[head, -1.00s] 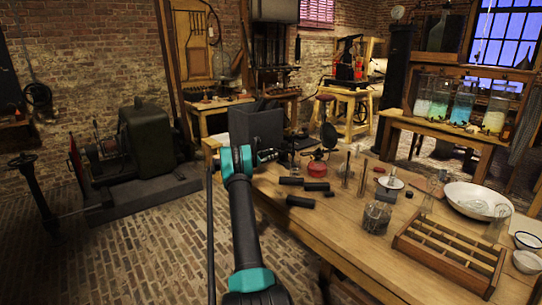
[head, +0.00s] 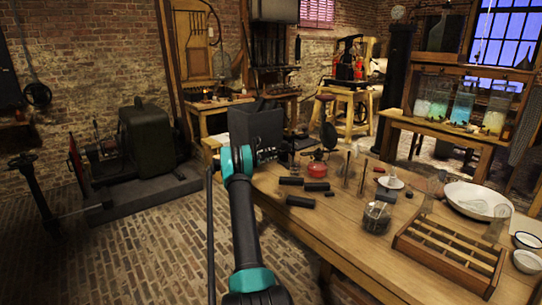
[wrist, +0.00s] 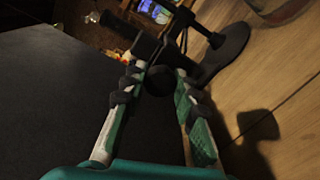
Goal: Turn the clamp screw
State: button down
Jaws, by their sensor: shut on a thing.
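In the wrist view a dark, round-ended piece, seemingly the clamp screw (wrist: 160,79), sits between the fingertips of my gripper (wrist: 158,74). The gripper is shut on it, with pale and teal fingers on either side. Behind it are dark bars and a rod of a stand, with a dark oval base (wrist: 226,52) on the wooden table. In the head view my gripper (head: 264,156) is at the table's far left corner, in front of a dark upright panel (head: 258,128). The screw is too small and covered to make out there.
The wooden table (head: 345,235) holds black cylinders (head: 300,201), a red-based lamp (head: 317,169), a glass jar (head: 376,217), a slatted wooden rack (head: 450,250) and a white basin (head: 477,200). Brick floor (head: 150,255) lies open to the left.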

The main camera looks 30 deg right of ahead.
jog(key=m, duration=0.5)
jog(key=shift+m, duration=0.3)
jog(key=m, duration=0.5)
jog(key=shift+f+m, duration=0.1)
jog(key=shift+m, duration=0.2)
jog(key=shift+s, duration=0.1)
jog(key=c, duration=1.2)
grip_release()
jog(key=shift+o, duration=0.2)
jog(key=shift+a, duration=0.1)
jog(key=a, duration=0.8)
jog(key=s+a, duration=0.1)
jog(key=a, duration=0.2)
jog(key=shift+a, duration=0.4)
jog(key=shift+w, duration=0.1)
